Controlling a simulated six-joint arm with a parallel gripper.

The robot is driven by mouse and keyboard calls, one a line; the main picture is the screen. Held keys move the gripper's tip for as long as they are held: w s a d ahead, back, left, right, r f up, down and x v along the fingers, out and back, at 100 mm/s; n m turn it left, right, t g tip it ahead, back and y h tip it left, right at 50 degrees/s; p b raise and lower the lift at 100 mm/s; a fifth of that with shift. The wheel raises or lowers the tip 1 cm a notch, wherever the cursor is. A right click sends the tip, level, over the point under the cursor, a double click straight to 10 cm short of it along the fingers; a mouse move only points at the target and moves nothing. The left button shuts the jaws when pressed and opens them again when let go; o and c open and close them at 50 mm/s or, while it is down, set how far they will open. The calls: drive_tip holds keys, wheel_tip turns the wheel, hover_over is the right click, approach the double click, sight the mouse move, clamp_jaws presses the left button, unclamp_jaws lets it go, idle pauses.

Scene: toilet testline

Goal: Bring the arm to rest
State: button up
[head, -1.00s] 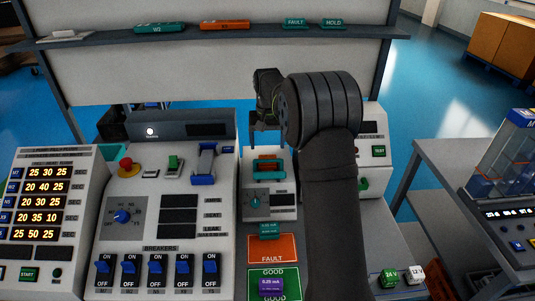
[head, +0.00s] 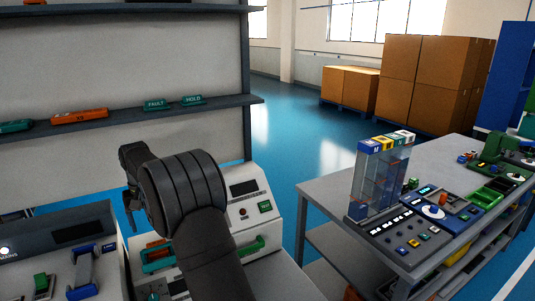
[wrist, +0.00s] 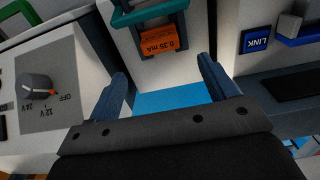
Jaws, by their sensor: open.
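My gripper (head: 130,203) hangs at the left of my dark arm in the head view, above the test panel. In the wrist view my gripper (wrist: 163,68) shows two blue fingers spread apart with nothing between them. Beyond the fingertips is an orange block (wrist: 163,41) marked 0.35 mA, under a teal frame (wrist: 150,12). The gripper appears clear of both. In the head view my arm hides part of the panel, and the orange block shows only partly left of the arm.
A rotary knob (wrist: 37,88) and a blue LINK label (wrist: 256,40) flank the fingers. A green handle (head: 245,247) is right of my arm. A shelf (head: 130,126) stands behind. A grey side table (head: 325,195) bears a clear-walled rack (head: 380,180). Open blue floor lies between.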

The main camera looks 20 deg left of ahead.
sight(156, 243)
wheel_tip(156, 243, down, 10)
drive_tip(key=shift+f, duration=0.2)
drive_tip(key=shift+r, duration=2.45)
